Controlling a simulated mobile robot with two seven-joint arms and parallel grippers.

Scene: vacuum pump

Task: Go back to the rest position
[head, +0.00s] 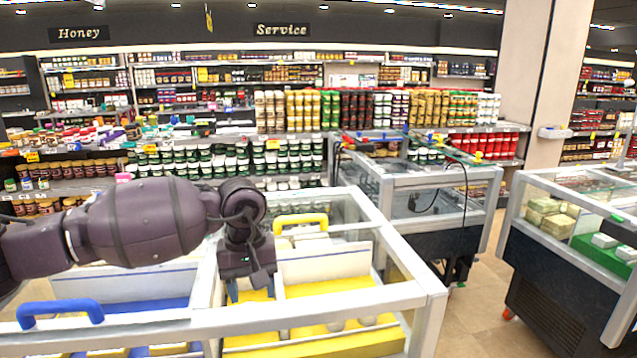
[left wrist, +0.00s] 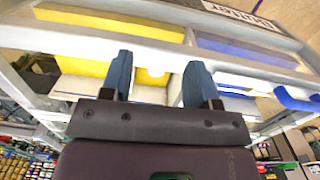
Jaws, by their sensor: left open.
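My left arm (head: 140,222) reaches in from the left in the head view. Its gripper (head: 250,288) points down over a white-framed, glass-sided case (head: 430,290) in front of me. In the left wrist view the two blue-grey fingers of the left gripper (left wrist: 160,82) stand apart, with nothing held between them. A white item with a yellow part shows beyond the gap. I cannot tell how far the fingertips are from the case's contents. My right gripper is in neither view.
The case has a yellow handle (head: 301,220), a blue handle (head: 60,311), and yellow and blue floors inside. Another case (head: 420,185) stands behind it, and a third (head: 570,240) stands at right. Tiled floor (head: 475,310) lies open between them. Stocked shelves line the back.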

